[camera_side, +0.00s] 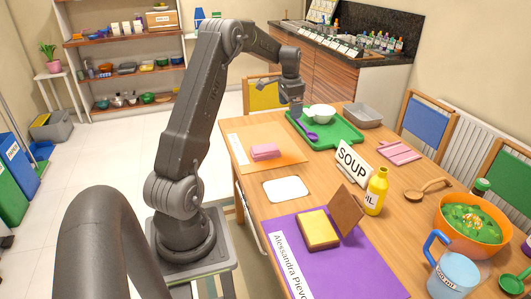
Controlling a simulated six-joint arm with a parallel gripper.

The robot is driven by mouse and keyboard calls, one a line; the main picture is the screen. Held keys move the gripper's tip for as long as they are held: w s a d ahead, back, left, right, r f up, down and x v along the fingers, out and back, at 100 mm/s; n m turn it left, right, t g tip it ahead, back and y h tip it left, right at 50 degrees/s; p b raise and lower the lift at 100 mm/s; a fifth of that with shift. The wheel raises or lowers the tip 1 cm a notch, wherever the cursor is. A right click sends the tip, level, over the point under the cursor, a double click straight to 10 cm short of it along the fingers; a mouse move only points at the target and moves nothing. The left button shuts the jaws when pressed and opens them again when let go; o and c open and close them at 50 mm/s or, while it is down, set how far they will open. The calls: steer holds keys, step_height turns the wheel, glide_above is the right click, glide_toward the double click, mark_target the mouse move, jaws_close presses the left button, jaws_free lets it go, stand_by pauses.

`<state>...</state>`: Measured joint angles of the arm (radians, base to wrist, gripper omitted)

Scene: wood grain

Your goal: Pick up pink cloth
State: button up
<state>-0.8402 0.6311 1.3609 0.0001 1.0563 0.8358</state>
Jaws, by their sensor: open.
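A flat pink piece with paler lines (398,152), which looks like a folded cloth, lies on the table right of the green tray. A thicker pink folded or block-like piece (265,151) lies on the orange placemat; I cannot tell for sure which one is the cloth. My gripper (297,110) is open and points down near the left edge of the green tray, apart from both pink pieces. Its fingers are small and dark here, and nothing shows between them.
The green tray (345,135) holds a white bowl (322,111) and a purple spoon (307,132). A SOUP sign (352,162), yellow bottle (376,191) and wooden spoon (428,189) stand or lie nearer. A grey container (363,116) is behind. A white mat (286,189) lies empty.

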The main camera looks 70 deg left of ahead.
glide_above(266, 148)
step_height(266, 148, down, 9)
steer(key=shift+g+h, duration=0.3)
steer(key=shift+h, duration=0.1)
steer(key=f, duration=0.8)
steer(key=shift+a, duration=0.4)
steer(key=shift+d+f, duration=0.15)
steer(key=shift+f, duration=1.5)
steer(key=shift+d+f, duration=0.1)
steer(key=shift+f, duration=1.5)
steer(key=shift+c, duration=0.5)
steer(key=c, duration=0.9)
